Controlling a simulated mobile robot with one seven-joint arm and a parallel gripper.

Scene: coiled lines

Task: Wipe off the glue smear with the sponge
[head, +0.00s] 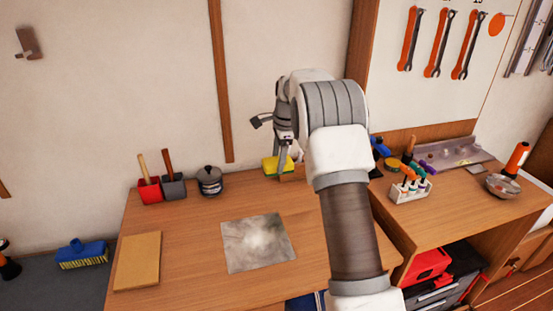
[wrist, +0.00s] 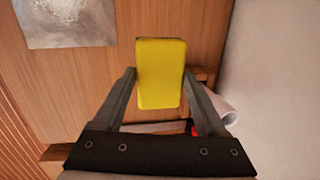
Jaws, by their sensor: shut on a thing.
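My gripper (head: 284,158) is at the back of the workbench, shut on the yellow sponge (head: 270,165). In the wrist view the sponge (wrist: 161,80) sits between the two fingers of my gripper (wrist: 160,73). I cannot tell whether the sponge touches the bench top. A grey metal plate (head: 235,258) lies flat in front and to the left, with a pale, whitish smear (head: 262,240) near its middle. The plate's corner (wrist: 62,22) also shows at the top left of the wrist view.
A red pot (head: 149,191), a grey pot (head: 173,187) and a dark lidded jar (head: 209,181) stand at the back left. A tan board (head: 138,262) lies at the left. A marker rack (head: 410,191) stands at the right. Bench around the plate is clear.

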